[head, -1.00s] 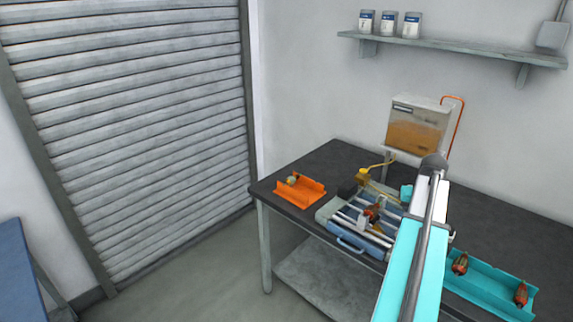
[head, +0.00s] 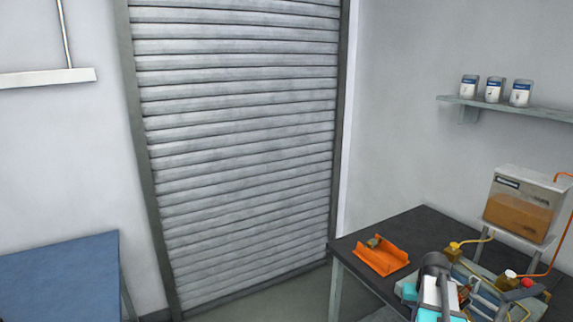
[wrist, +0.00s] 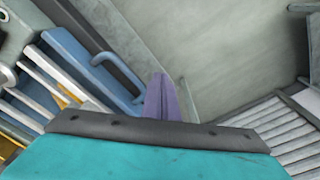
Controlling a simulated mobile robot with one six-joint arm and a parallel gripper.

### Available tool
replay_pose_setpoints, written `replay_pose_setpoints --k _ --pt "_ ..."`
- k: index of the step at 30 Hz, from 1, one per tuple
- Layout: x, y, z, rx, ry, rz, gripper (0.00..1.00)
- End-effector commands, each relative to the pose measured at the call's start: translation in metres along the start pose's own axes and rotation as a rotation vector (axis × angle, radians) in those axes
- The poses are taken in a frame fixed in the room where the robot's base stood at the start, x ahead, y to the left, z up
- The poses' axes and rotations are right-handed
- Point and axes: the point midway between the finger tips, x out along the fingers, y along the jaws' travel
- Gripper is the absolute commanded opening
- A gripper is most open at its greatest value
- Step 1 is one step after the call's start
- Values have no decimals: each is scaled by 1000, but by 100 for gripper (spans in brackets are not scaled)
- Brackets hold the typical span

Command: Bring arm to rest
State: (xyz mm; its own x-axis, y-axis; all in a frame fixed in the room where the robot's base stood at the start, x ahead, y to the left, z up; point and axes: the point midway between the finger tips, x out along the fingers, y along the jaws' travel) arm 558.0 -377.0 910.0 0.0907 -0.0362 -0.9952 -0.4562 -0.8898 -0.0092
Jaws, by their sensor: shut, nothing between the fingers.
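My gripper (wrist: 159,98) shows in the wrist view as purple fingers closed together, with nothing between them. It points past the edge of the blue winding machine (wrist: 75,62), clear of its handle. In the head view part of my arm (head: 436,285), turquoise and white with a dark joint, rises at the lower right in front of the table. The gripper itself cannot be made out there. The arm hides part of the winding machine (head: 467,270).
An orange tray (head: 372,264) with a small part stands on the dark table (head: 418,222). A tank (head: 520,200) stands behind the machine. A blue surface (head: 60,275) is at lower left. Floor before the roller shutter (head: 240,150) looks clear.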

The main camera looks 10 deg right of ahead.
Motion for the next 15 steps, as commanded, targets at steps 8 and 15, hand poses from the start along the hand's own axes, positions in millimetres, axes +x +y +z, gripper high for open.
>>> replay_pose_setpoints --k 8,15 --pt "34 -88 21 -104 -22 -10 0" --pt "63 -161 50 -196 -42 -16 0"
